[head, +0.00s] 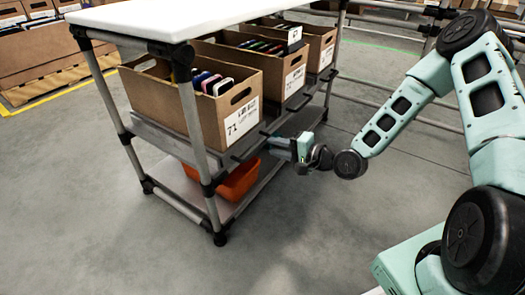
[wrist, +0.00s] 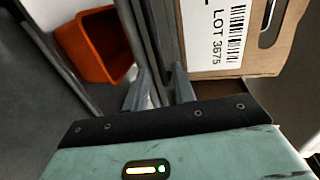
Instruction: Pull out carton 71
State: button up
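Carton 71 (head: 155,101) is an open-topped brown box with a white "71" label and a handle slot on its end face. It sits nearest on the rack's tilted upper shelf, with several coloured items standing inside. In the wrist view the carton's labelled face (wrist: 288,52) is at the upper right, with its slot at the edge. My gripper (head: 276,141) is just right of and below that face, by the shelf's front edge. In the wrist view its two fingers (wrist: 160,91) are apart, with grey rail behind or between them. It holds no carton.
Two more cartons (head: 276,70) (head: 323,50) stand farther along the shelf. A rack post (head: 190,112) crosses in front of carton 71's side. An orange bin (head: 238,181) is on the lower shelf (head: 183,187). The floor in front is clear.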

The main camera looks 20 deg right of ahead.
aim_at(262, 143)
jog(key=shift+b+x, duration=1)
jog(key=shift+x, duration=1.8)
grip_shut()
